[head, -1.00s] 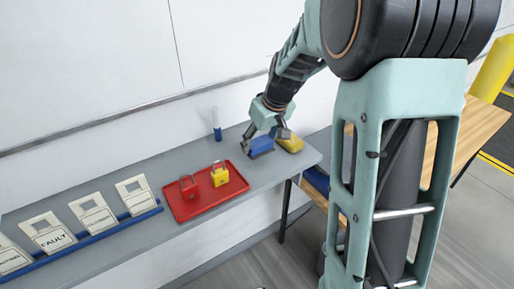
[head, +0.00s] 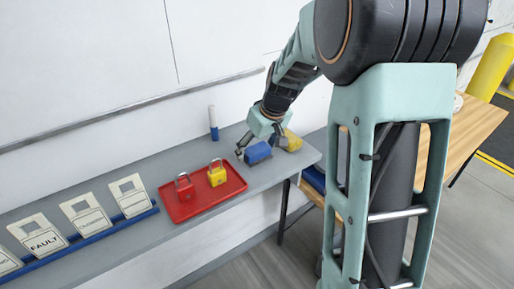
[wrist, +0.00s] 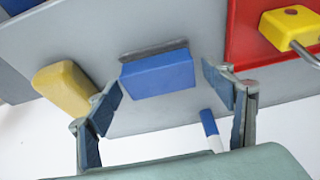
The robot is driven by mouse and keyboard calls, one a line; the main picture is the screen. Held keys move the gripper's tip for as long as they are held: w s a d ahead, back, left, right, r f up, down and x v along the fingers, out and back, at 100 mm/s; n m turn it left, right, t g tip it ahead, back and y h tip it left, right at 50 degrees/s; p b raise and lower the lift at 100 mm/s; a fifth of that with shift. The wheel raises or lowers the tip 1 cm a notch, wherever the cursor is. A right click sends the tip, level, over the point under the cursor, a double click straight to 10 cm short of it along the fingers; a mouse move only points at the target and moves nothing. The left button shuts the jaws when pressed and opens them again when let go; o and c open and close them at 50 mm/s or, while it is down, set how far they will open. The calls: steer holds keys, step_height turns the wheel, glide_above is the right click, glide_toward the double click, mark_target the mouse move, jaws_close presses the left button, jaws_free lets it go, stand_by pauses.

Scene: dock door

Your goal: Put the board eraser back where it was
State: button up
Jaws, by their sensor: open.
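The board eraser, a blue block with a grey felt side (head: 257,153), lies on the grey shelf near its right end. In the wrist view the eraser (wrist: 157,73) sits between and beyond my open fingertips, with grey shelf around it. My gripper (head: 262,140) is open, just above and behind the eraser. In the wrist view my gripper (wrist: 165,90) has one finger on each side of the eraser, with gaps, and holds nothing. Whether the fingertips reach the shelf I cannot tell.
A yellow block (head: 292,141) lies right of the eraser, close to one finger. A blue-and-white marker (head: 213,123) stands at the wall. Several signs stand in a blue rack (head: 90,241).

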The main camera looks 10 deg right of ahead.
steer(key=shift+r, duration=0.1)
steer(key=shift+r, duration=0.25)
steer(key=v, duration=1.1)
steer(key=shift+s+r, duration=0.2)
steer(key=shift+r, duration=0.05)
steer(key=shift+d, duration=0.15)
